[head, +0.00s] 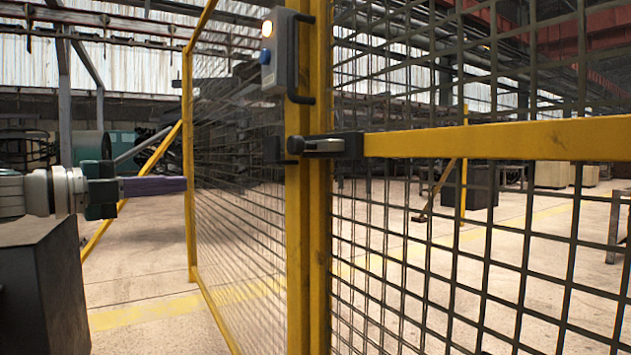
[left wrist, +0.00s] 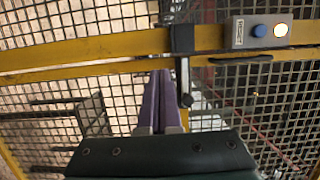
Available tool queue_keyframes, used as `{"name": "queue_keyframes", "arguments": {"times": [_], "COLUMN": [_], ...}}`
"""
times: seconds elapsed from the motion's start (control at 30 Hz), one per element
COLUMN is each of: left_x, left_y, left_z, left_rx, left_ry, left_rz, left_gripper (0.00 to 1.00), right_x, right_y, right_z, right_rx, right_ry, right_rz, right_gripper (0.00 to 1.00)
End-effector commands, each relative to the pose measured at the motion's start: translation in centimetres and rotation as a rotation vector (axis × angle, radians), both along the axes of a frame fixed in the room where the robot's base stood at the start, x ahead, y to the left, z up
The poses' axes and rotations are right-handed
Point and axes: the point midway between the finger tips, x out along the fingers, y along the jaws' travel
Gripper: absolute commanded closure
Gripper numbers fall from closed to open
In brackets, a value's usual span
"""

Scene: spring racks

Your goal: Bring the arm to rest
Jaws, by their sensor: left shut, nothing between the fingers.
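My left gripper (head: 182,185) comes in from the left in the head view, level, its purple fingers pointing right toward the yellow mesh fence. The fingers are together with nothing between them. In the left wrist view the fingers (left wrist: 158,80) point up the picture, just below the yellow frame bars, beside the dark latch. How far the tips are from the fence I cannot tell. My right gripper is in neither view.
A yellow-framed mesh gate (head: 480,140) fills the right. A latch handle (head: 323,146) sits at the yellow posts (head: 308,240), beneath a grey box (head: 286,55) with a lit lamp and blue button. A dark block (head: 45,290) stands lower left. Floor shows beyond the mesh.

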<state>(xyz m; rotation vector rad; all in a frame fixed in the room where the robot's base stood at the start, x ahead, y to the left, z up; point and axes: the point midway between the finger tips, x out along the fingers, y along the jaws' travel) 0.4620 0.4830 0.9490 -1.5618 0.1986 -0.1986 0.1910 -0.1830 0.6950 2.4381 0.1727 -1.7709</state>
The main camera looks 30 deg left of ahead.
Motion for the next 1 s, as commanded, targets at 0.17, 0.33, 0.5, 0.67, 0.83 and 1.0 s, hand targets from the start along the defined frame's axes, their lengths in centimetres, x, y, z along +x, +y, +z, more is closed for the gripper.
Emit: {"name": "queue_keyframes", "arguments": {"times": [0.17, 0.33, 0.5, 0.67, 0.83, 1.0], "left_x": [-0.3, 0.6, 1.3, -1.9, -9.3, -18.5], "left_y": [0.2, -1.7, -7.0, -12.8, -19.2, -25.3], "left_z": [0.1, 0.7, 1.1, 0.6, 1.7, 5.3], "left_rx": [0.000, -0.068, -0.301, -0.570, -0.825, -1.002], "left_ry": [0.000, 0.019, 0.117, 0.309, 0.598, 0.919], "left_rz": [-0.001, 0.035, 0.188, 0.409, 0.663, 0.884], "left_gripper": [1.00, 1.00, 1.00, 1.00, 1.00, 1.00], "right_x": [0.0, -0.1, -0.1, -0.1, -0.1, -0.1], "right_y": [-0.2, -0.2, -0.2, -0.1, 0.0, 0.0], "right_z": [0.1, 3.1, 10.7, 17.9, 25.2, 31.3], "right_rx": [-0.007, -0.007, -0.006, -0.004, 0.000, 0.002], "right_ry": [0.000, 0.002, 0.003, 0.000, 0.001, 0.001], "right_rz": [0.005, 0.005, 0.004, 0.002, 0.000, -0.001], "right_gripper": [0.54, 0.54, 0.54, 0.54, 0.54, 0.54]}}
